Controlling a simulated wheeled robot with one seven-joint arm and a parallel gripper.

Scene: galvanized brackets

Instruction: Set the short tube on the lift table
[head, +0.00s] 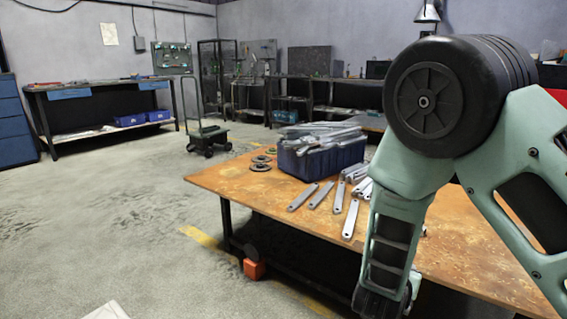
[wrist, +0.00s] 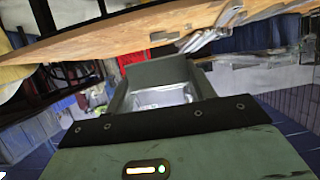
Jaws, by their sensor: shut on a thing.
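In the wrist view my gripper (wrist: 157,76) is shut on a silvery metal piece (wrist: 162,96). The piece is seen nearly end-on between the fingers, so its length is hidden; it may be the short tube.
A rust-brown workbench (head: 270,200) holds a dark blue bin (head: 318,160) heaped with metal brackets, several loose flat bars (head: 350,219) and dark rings (head: 260,163). An orange block (head: 254,269) lies by its leg. The floor at left is open; benches line the walls.

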